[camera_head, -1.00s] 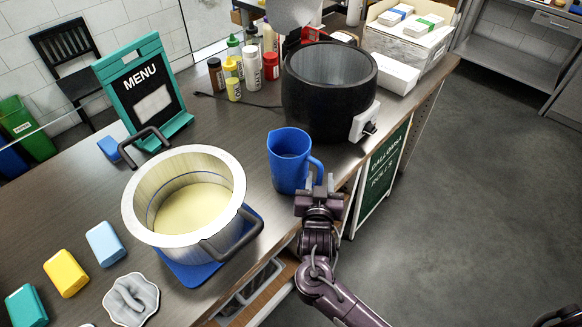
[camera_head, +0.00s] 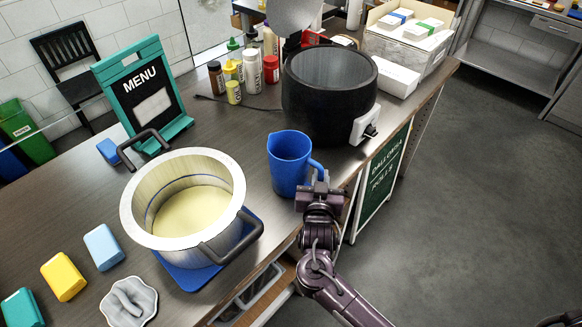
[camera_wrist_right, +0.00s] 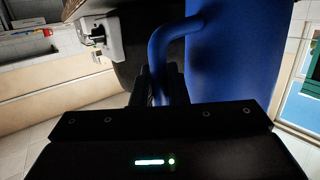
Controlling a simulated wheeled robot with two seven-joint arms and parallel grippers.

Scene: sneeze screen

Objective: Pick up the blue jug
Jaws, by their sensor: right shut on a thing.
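The blue jug (camera_head: 288,160) stands upright on the counter, between the large pot and the black soup kettle, with its handle towards the front right. My right gripper (camera_head: 318,182) is at the handle side of the jug and is shut on the handle. In the right wrist view the jug (camera_wrist_right: 235,50) fills the upper right, and its handle (camera_wrist_right: 165,60) runs down between the dark fingers (camera_wrist_right: 160,95). Whether the jug's base is clear of the counter is hard to tell. My left gripper is not in view.
The pot of pale liquid (camera_head: 190,205) sits on a blue mat (camera_head: 190,278) left of the jug. The black kettle (camera_head: 325,95) stands close behind it. Several bottles (camera_head: 253,72) and a menu board (camera_head: 143,92) stand farther back. The counter's front edge is near my right gripper.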

